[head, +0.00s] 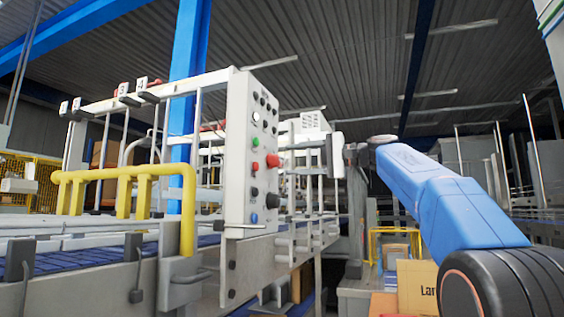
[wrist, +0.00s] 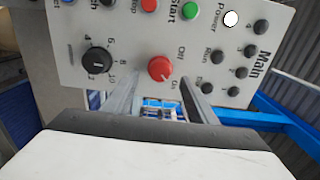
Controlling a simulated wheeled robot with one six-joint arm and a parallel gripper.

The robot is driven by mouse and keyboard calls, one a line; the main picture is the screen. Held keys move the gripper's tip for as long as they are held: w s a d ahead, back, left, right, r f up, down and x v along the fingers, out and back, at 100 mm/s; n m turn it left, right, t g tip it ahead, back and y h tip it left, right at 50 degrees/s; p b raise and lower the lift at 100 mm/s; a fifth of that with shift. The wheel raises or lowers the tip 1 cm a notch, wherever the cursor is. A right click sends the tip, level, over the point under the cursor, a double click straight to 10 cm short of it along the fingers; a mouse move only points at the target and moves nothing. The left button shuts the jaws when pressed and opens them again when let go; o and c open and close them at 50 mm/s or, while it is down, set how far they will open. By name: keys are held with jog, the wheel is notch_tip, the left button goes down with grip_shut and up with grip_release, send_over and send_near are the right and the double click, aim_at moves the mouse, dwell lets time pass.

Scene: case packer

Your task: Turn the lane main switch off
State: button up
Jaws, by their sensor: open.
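The control panel (head: 250,150) is an upright light-grey plate at the end of the lane frame. On it is a red rotary knob (head: 272,160) marked Off and On; it also shows in the wrist view (wrist: 160,68). Which mark the knob points to is too small to tell for certain. My gripper (head: 338,155) is right of the panel in the head view. In the wrist view my gripper (wrist: 160,88) is open and empty, its two fingers reaching toward the panel on either side of the red knob, not visibly closed on it.
Near the knob are a black dial (wrist: 96,60), a red Stop button (wrist: 148,5), a green Start button (wrist: 190,11) and a white Power lamp (wrist: 230,19). A yellow rail (head: 125,178) and conveyor stand left. Cardboard boxes (head: 416,285) are low at right.

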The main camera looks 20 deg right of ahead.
aim_at(279, 161)
jog(key=shift+x, duration=2.35)
jog(key=shift+c, duration=0.3)
jog(key=c, duration=1)
